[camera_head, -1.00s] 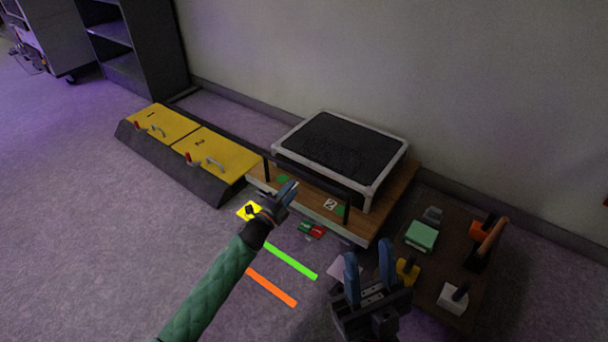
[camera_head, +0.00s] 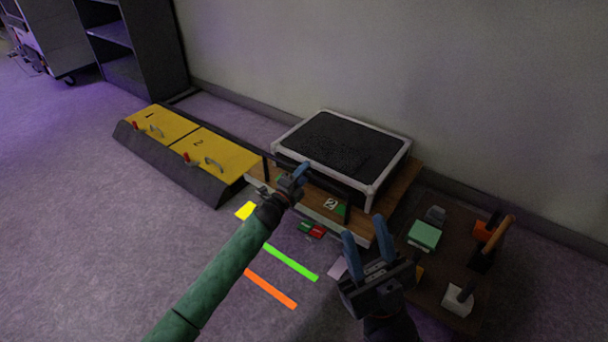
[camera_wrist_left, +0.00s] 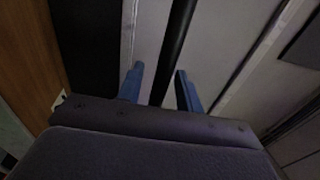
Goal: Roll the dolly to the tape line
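The dolly (camera_head: 325,217) is a low wooden platform by the wall, with a black push bar (camera_head: 336,185) along its near side and a "2" label. A black-topped case with pale edges (camera_head: 340,145) sits on it. A green tape line (camera_head: 291,262) and an orange tape line (camera_head: 270,288) lie on the floor in front. My left gripper (camera_head: 303,172) is at the push bar. In the left wrist view its fingers (camera_wrist_left: 160,88) are apart, with the black bar (camera_wrist_left: 176,45) between them. My right gripper (camera_head: 365,234) is open and empty, in front of the dolly's right end.
A yellow-topped ramp-like box (camera_head: 199,142) with numbered lids, handles and red levers lies left of the dolly. A dark low table (camera_head: 440,262) with several small objects stands right. A yellow patch (camera_head: 245,210) and a red-green item (camera_head: 312,230) are near the dolly. Left floor is clear.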

